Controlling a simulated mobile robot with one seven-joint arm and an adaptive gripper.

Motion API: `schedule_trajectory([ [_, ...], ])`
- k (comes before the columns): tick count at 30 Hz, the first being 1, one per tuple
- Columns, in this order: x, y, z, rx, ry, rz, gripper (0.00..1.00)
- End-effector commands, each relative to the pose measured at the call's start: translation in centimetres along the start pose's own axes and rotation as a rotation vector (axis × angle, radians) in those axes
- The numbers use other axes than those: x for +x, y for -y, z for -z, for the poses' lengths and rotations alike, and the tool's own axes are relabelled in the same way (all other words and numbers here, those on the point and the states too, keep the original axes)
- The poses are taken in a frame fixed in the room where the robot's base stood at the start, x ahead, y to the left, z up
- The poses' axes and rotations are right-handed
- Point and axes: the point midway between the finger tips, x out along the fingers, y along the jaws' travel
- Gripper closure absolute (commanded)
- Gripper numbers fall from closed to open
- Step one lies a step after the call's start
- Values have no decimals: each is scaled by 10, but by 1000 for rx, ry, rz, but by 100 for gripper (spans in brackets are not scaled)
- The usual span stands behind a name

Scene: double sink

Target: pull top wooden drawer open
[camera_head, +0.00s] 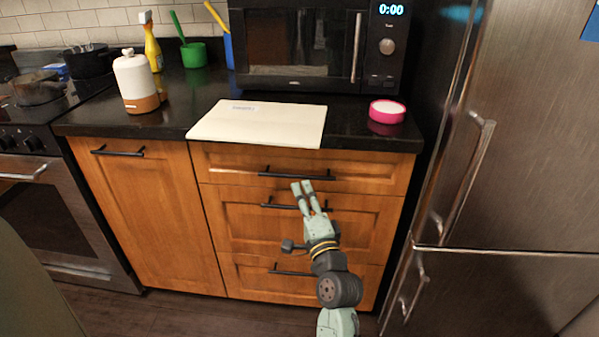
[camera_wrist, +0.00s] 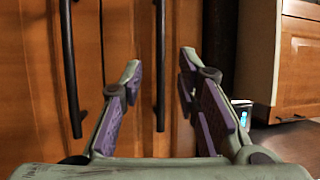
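The top wooden drawer (camera_head: 230,163) is shut, flush under the counter edge, with a long black bar handle (camera_head: 275,174). My gripper (camera_head: 302,184) is in front of the drawer stack, its fingertips just below that handle in the head view. In the wrist view my gripper (camera_wrist: 160,64) is open and empty. A black bar handle (camera_wrist: 160,100), apparently the top drawer's, runs lengthwise in the gap between the fingers. Neither finger visibly touches it. How far the handle is from the fingertips is hard to tell. Another handle (camera_wrist: 68,70) shows left of the fingers.
Two lower drawers with handles (camera_head: 280,205) (camera_head: 290,272) are shut below. A cabinet door (camera_head: 150,215) is left, a steel fridge (camera_head: 520,150) close on the right. On the counter lie a white board (camera_head: 260,125) and a pink round container (camera_head: 387,111). A microwave (camera_head: 300,45) stands behind.

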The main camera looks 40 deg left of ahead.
Motion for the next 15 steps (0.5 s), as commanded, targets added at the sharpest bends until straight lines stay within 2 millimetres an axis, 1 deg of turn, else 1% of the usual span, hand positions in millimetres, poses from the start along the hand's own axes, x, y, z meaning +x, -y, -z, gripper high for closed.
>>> schedule_trajectory([
  [1, 12, 5, 0, -5, 2, 0, 70],
  [6, 44, 4, 0, -5, 2, 1, 70],
  [10, 61, 3, 0, -5, 1, 1, 70],
  [15, 72, 2, 0, -4, 0, 2, 70],
])
